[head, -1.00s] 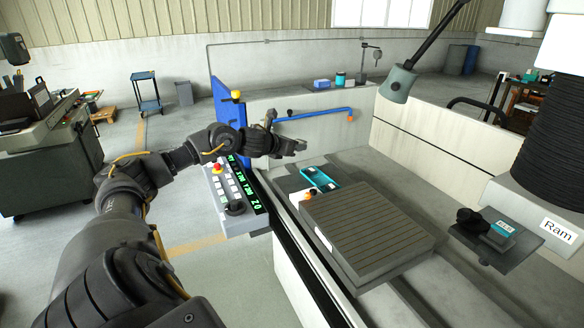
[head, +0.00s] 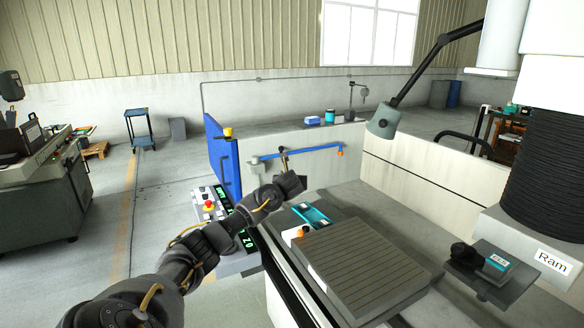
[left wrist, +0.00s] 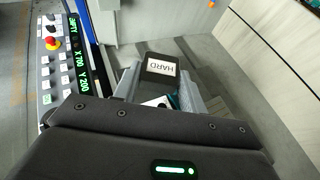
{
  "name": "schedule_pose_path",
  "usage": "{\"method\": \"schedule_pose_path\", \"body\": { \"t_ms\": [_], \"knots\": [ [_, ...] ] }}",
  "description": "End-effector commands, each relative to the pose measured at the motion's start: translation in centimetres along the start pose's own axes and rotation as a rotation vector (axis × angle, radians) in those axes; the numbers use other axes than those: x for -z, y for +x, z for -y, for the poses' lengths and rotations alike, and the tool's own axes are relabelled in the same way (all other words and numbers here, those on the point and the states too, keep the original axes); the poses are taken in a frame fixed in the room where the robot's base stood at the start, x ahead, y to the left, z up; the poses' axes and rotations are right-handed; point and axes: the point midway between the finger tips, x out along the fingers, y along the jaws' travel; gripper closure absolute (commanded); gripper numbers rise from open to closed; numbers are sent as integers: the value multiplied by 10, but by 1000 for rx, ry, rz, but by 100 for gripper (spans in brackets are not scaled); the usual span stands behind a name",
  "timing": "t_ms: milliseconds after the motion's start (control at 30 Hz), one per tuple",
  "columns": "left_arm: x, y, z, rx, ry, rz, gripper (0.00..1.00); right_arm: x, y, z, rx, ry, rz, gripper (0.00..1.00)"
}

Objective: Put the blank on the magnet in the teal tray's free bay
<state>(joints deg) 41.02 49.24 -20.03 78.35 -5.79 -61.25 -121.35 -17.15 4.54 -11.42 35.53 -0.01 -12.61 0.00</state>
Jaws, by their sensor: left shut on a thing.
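My left gripper (head: 291,184) is shut on a dark block with a white label reading "HARD" (left wrist: 161,68), which I take to be the blank. It sits between the two grey fingers in the left wrist view and cannot be made out in the head view. The teal tray (head: 322,220) lies on the machine bed, just right of and below the gripper. Part of its contents shows, but I cannot tell which bay is free. The ribbed grey magnet (head: 365,265) stands in front of the tray with a bare top. My right gripper is not in view.
A white unit with an orange knob (head: 303,230) sits between tray and magnet. A control panel (head: 228,218) with a red button is left of the bed. A blue pipe (head: 310,149) runs along the wall behind. The ram's dark plate (head: 505,283) juts in at the right.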

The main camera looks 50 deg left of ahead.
Motion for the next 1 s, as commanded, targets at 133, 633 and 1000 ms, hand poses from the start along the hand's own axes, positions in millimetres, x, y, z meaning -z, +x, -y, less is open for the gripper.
{"method": "schedule_pose_path", "body": {
  "t_ms": [133,633,1000],
  "knots": [
    [50,2,-6,-76,-25,-2,93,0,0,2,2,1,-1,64],
    [138,-112,93,120,42,7,93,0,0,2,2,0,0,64],
    [152,-195,165,328,130,7,93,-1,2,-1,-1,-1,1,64]
  ]
}}
